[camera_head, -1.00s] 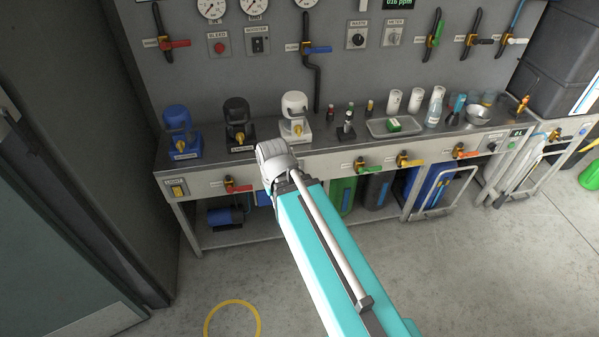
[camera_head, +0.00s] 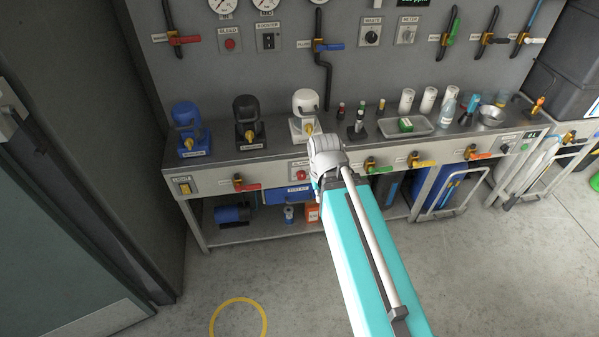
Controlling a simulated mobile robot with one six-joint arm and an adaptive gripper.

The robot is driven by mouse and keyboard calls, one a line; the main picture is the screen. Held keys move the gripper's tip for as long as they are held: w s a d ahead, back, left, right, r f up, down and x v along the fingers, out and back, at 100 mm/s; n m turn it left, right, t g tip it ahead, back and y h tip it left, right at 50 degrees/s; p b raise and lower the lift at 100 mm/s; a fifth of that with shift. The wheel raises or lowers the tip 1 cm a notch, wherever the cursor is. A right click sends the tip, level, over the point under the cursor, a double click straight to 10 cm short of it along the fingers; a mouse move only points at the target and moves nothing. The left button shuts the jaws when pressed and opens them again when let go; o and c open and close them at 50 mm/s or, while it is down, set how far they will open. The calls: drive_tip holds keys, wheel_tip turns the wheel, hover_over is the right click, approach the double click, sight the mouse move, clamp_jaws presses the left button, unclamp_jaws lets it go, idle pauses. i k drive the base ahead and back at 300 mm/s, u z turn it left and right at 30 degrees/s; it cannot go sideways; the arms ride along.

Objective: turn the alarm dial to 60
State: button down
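No dial in the head view carries a label I can read as alarm. Two round dials sit on the wall panel, one with a plate that seems to read WASTE (camera_head: 370,36) and one that seems to read METER (camera_head: 407,35). A small dark knob (camera_head: 505,147) is on the bench front at the right, beside a small green-lit display (camera_head: 533,134). My teal arm reaches up from the bottom to a grey joint in front of the bench edge. My gripper does not show; it is hidden beyond that joint or out of frame.
The bench (camera_head: 262,157) holds blue, black and white lidded devices at the left, and a tray (camera_head: 420,126), bottles and cups further right. Several coloured valve levers line its front. A dark cabinet (camera_head: 50,180) stands at the left.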

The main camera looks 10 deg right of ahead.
sight(301, 175)
drive_tip(key=z, duration=0.05)
drive_tip(key=i, duration=1)
drive_tip(key=u, duration=0.05)
